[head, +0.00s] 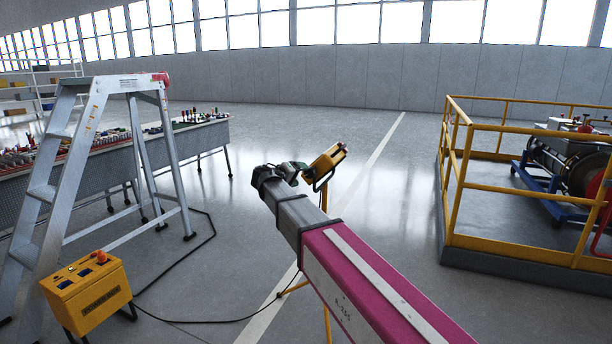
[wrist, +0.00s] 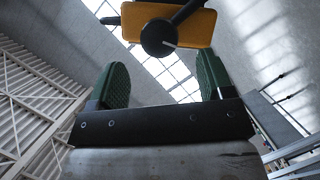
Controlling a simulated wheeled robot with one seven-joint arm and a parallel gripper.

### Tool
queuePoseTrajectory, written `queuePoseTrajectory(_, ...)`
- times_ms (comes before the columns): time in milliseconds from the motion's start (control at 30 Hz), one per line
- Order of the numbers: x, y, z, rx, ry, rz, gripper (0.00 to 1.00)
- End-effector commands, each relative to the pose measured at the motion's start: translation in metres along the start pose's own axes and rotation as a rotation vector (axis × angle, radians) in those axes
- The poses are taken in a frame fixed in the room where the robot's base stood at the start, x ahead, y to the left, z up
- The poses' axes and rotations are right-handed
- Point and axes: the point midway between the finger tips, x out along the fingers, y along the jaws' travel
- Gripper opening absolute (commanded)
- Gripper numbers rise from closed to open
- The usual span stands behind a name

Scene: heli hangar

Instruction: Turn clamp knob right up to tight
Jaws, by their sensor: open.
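The clamp knob (wrist: 158,38) is round and black with a white pointer line that points right and slightly down in the wrist view. It sits on the yellow body (wrist: 190,27) of a lamp-like unit at the top of that view. In the head view the yellow unit (head: 326,161) stands on a thin yellow stand, and the knob cannot be made out. My gripper (wrist: 163,60) has green ribbed pads, spread apart and empty. The knob lies beyond the fingertips, roughly between them, apart from both. In the head view my gripper (head: 293,170) is just left of the yellow unit.
An aluminium stepladder (head: 98,150) and a yellow control box (head: 88,292) stand at left, with a black cable on the floor. A long workbench (head: 185,140) is behind. A yellow railing (head: 455,180) surrounds machinery at right. Open floor lies between.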

Motion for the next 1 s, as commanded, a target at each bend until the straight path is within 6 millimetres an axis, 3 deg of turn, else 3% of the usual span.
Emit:
queuePoseTrajectory(100,-0.02,0.001,0.001,0.001,0.001,0.0,0.74)
queuePoseTrajectory(300,-0.037,0.001,0.0,0.001,-0.001,0.0,0.74)
queuePoseTrajectory(733,-0.038,-0.001,0.004,0.0,-0.007,-0.005,0.74)
queuePoseTrajectory(867,-0.019,-0.01,0.034,-0.011,-0.058,-0.05,0.74)
queuePoseTrajectory(1000,0.017,-0.03,0.104,-0.023,-0.177,-0.163,0.74)
